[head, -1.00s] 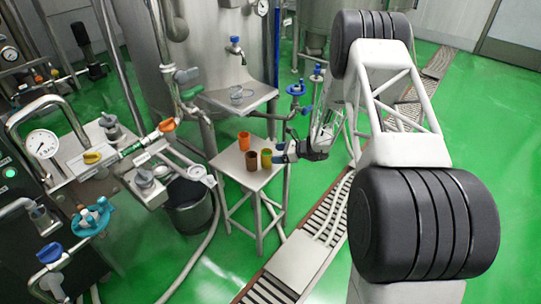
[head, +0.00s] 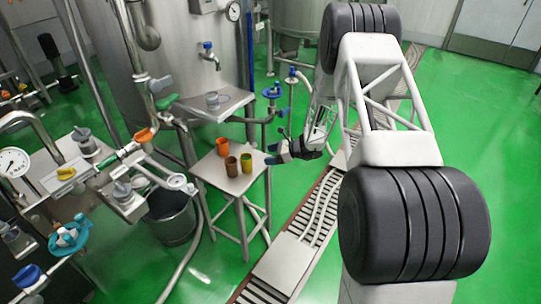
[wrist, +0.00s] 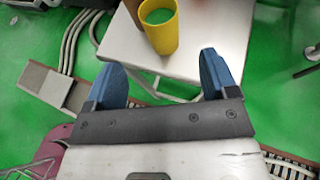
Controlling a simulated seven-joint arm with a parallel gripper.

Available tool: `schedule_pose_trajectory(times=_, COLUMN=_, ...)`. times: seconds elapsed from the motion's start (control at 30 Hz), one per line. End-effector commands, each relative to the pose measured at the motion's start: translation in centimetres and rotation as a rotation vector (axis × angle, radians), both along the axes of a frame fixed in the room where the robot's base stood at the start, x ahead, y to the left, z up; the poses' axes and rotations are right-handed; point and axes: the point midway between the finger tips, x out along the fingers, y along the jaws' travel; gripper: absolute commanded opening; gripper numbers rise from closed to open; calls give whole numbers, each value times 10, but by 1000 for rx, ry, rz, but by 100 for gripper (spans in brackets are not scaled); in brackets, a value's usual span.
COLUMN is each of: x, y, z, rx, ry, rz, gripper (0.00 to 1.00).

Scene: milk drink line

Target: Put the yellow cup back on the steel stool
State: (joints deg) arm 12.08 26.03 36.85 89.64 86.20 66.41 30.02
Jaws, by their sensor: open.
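The yellow cup (head: 246,163) stands upright on the steel stool (head: 228,184), near the right edge of its top. A brown cup (head: 231,167) stands just left of it, and an orange cup (head: 222,146) stands behind. My gripper (head: 272,154) is just right of the stool, apart from the yellow cup. In the wrist view the blue fingers of my gripper (wrist: 160,62) are spread wide and empty. The yellow cup (wrist: 158,30) shows beyond the fingertips, on the stool top (wrist: 185,60), with green inside its rim.
Pipes and valves crowd the left. A blue valve (head: 273,90) rises near my arm. A floor grate (head: 300,232) runs right of the stool.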

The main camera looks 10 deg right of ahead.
Motion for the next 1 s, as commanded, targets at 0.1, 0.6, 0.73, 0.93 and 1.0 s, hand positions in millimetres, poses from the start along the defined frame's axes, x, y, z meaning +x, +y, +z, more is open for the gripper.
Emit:
schedule_pose_trajectory(times=0.1, x=0, y=0, z=0, rx=0, ry=0, rz=0, gripper=79)
schedule_pose_trajectory(times=0.6, x=-23, y=14, z=59, rx=-85, ry=-72, rz=116, gripper=79)
schedule_pose_trajectory(times=0.73, x=-43, y=23, z=96, rx=-144, ry=-121, rz=194, gripper=79)
schedule_pose_trajectory(times=0.93, x=-80, y=35, z=151, rx=-244, ry=-200, rz=325, gripper=79)
schedule_pose_trajectory(times=1.0, x=-94, y=38, z=170, rx=-279, ry=-228, rz=371, gripper=79)
